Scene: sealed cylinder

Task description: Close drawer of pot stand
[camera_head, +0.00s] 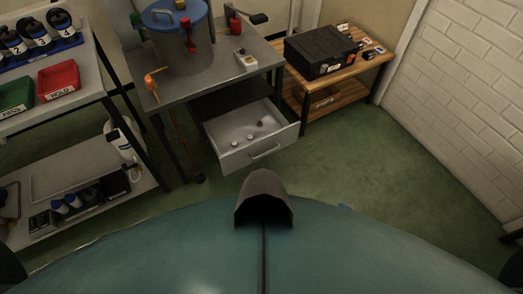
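The drawer (236,131) of the metal pot stand (222,68) is pulled out toward me. Its front has a bar handle (266,152), and a few small light round items lie inside. A large grey pot (182,45) with a blue lid stands on top of the stand. Dark parts of me show at the lower left and lower right edges, but no gripper fingers can be made out. Neither gripper is near the drawer or its handle.
A wooden table (345,80) with a black case (320,50) stands right of the drawer. A shelf rack (88,91) with a red bin (59,80) and a green bin (16,95) is at left. Green floor (370,165) is clear in front and right.

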